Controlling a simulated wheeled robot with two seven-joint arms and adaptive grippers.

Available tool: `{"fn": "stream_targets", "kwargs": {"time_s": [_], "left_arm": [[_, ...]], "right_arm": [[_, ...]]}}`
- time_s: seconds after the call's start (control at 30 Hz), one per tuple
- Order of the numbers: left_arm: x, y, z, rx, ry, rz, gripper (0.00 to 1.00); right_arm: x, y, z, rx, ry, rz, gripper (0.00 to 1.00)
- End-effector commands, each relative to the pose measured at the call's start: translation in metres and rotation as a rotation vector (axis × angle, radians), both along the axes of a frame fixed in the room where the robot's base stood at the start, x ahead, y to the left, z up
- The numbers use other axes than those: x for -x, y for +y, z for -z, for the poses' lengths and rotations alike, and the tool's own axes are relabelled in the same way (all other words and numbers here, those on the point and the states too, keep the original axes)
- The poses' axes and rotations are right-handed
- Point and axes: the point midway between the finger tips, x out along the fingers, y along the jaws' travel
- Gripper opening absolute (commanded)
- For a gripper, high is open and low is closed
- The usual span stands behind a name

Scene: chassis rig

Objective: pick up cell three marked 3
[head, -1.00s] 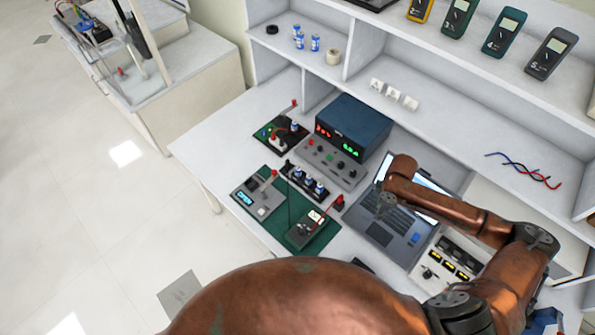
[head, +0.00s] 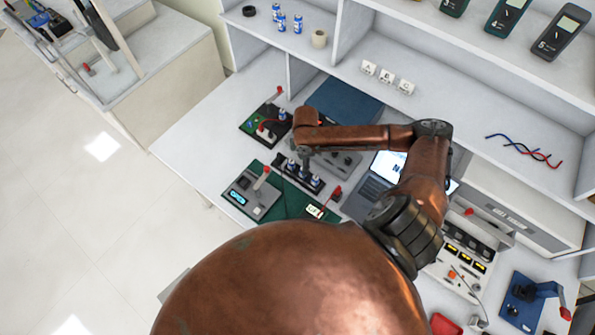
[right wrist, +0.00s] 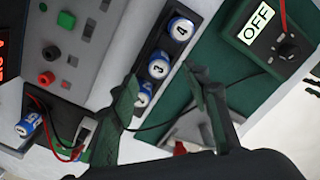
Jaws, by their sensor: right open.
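Cell three (right wrist: 158,67), a blue-and-white cylinder with a 3 on its end, stands in a black holder (right wrist: 149,47) in the right wrist view. Cell 4 (right wrist: 180,29) is beside it on one side and another cell (right wrist: 143,94), partly covered by a finger, on the other. In the head view the holder (head: 318,191) lies under my right gripper (head: 304,160). In the right wrist view my right gripper (right wrist: 162,80) is open, its two green fingers apart near cell three. Nothing is held. My left gripper is not in view.
A green board with a wired cell (head: 265,124), a power supply (head: 345,104) and a laptop (head: 372,186) crowd the bench. Several more cells (head: 297,24) stand on the shelf.

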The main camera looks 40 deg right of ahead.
Motion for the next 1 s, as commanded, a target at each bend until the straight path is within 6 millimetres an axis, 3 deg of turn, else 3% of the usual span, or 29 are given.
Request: {"fn": "stream_targets", "kwargs": {"time_s": [0.4, 0.7, 1.0], "left_arm": [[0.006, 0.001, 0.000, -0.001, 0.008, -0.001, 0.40], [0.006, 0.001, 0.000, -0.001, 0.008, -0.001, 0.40], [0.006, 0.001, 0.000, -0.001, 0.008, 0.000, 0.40]], "right_arm": [[-0.002, 0.001, 0.053, -0.001, 0.000, -0.001, 0.43], [-0.003, 0.002, 0.057, 0.000, -0.002, -0.005, 0.43], [-0.003, 0.002, 0.057, 0.000, -0.002, -0.005, 0.23]]}}
